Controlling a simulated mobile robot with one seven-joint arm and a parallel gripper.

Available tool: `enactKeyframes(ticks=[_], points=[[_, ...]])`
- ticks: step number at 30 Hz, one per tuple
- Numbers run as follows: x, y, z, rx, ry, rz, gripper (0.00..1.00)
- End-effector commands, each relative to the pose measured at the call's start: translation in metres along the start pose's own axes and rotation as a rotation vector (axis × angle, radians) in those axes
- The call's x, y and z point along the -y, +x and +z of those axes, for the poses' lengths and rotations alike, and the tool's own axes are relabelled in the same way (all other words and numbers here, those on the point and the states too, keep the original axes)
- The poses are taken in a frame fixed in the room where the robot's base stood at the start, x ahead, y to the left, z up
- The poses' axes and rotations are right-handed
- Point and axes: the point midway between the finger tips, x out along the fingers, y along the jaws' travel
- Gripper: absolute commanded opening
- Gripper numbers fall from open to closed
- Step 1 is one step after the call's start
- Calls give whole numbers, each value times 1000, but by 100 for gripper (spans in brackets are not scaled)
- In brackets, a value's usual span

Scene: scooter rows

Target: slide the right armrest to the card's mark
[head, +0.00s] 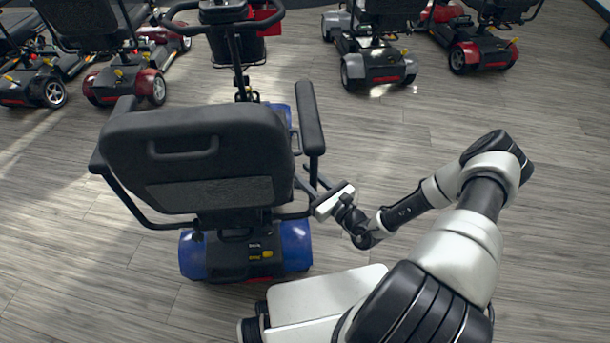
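A blue scooter (296,246) stands in front of me, its black seat back (200,160) towards me. Its right armrest (310,118) is a long black pad to the right of the seat back, on a dark tube that bends down behind the seat. My gripper (309,176) is just below the rear end of this pad, beside the tube. Its dark fingers overlap the dark tube, so I cannot tell whether they touch it or how far apart they are. I cannot make out the card or its mark.
The left armrest (124,106) is mostly behind the seat back. The tiller (225,14) and basket stand ahead. Other scooters are parked at the far left (125,78) and far right (378,62). The grey wood floor (540,190) at right is clear.

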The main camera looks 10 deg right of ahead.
Motion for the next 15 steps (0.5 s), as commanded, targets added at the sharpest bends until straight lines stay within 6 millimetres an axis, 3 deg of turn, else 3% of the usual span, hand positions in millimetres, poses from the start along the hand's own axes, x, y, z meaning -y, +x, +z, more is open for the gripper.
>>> enactKeyframes(ticks=[3,8,15], points=[[0,0,0,0,0,0,27],[0,0,0,0,0,0,1],[3,-2,1,0,-1,-1,0]])
